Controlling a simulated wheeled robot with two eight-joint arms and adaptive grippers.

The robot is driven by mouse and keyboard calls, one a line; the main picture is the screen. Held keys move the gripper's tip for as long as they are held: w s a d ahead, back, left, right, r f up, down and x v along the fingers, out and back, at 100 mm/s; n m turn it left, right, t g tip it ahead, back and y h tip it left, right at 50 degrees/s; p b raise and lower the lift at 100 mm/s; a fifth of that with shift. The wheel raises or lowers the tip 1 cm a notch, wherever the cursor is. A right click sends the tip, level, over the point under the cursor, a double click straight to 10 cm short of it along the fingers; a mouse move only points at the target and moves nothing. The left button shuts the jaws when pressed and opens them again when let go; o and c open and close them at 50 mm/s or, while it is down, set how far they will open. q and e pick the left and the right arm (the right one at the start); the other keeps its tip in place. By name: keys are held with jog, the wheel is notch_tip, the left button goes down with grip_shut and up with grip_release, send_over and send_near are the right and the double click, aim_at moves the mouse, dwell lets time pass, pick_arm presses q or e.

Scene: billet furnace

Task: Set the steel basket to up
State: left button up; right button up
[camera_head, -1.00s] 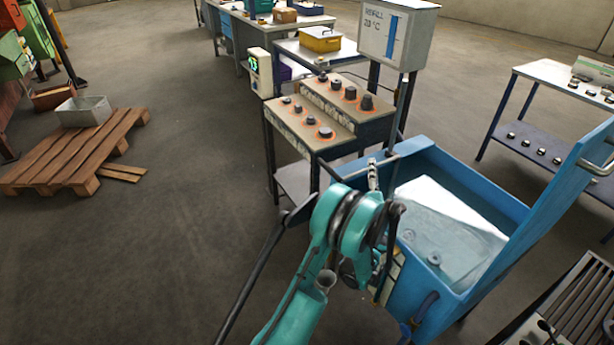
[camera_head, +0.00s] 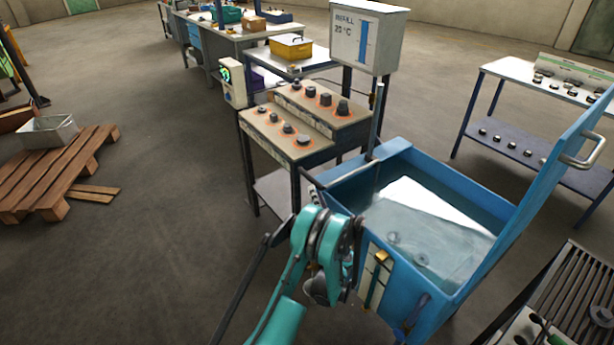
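The blue tank (camera_head: 395,285) stands right of centre, filled with clear water. Pale round shapes show low in the water; I cannot make out the steel basket itself for certain. My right gripper is out of view.
A stand with several dark knob-like pieces (camera_head: 303,139) is behind the tank's left side. A refill box (camera_head: 365,40) is above it. A raised blue panel with a handle (camera_head: 580,150) rises on the right. A slatted grate (camera_head: 575,300) is at lower right. Floor at left is open, beyond it a pallet (camera_head: 50,180).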

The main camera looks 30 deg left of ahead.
aim_at(310, 179)
pick_arm(q)
jog(key=x, duration=0.6)
jog(key=shift+w+a+f, duration=0.1)
jog(key=shift+w+a, duration=0.15)
jog(key=shift+a, duration=0.1)
jog(key=shift+w+a+r, duration=0.25)
jog(key=shift+w+a, duration=0.1)
jog(key=shift+a, duration=0.05)
grip_shut()
